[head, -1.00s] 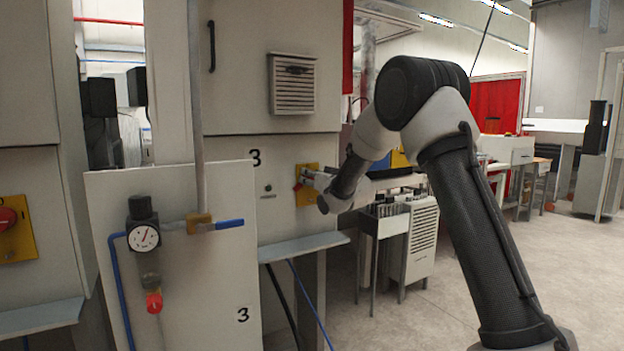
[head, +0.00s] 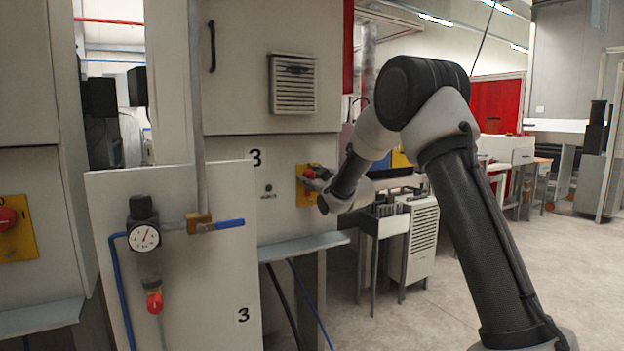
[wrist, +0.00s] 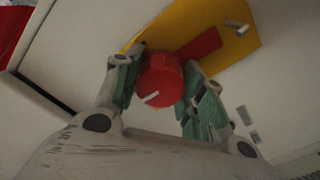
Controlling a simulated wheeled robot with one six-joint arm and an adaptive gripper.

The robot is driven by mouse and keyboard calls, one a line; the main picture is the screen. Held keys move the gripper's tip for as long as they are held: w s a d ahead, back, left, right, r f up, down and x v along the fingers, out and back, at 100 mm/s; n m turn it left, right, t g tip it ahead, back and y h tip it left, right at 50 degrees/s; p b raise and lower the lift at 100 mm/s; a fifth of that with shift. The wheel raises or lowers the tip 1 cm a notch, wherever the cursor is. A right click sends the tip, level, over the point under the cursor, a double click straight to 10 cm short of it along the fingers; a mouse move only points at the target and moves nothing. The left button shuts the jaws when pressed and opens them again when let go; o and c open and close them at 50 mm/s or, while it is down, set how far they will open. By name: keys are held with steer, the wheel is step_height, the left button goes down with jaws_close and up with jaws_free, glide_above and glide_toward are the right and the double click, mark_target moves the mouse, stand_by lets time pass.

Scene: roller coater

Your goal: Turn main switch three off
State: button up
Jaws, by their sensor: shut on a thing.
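Main switch three is a red rotary knob on a yellow plate (head: 304,196) on the cabinet panel beside a black "3". In the head view the red knob (head: 309,174) shows just above my gripper (head: 313,181). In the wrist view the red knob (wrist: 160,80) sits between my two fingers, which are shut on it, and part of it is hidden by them. The knob bears a white mark. The yellow plate (wrist: 238,45) also shows behind it, with a red bar on it.
A panel (head: 170,285) with a pressure gauge (head: 143,237) and a blue-handled valve (head: 215,225) stands at the left. Another red switch (head: 8,218) on yellow is at the far left edge. A narrow shelf (head: 300,247) juts out below switch three. The floor at right is open.

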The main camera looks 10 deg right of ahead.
steer(key=shift+n, duration=0.5)
steer(key=o, duration=1)
steer(key=v, duration=1.2)
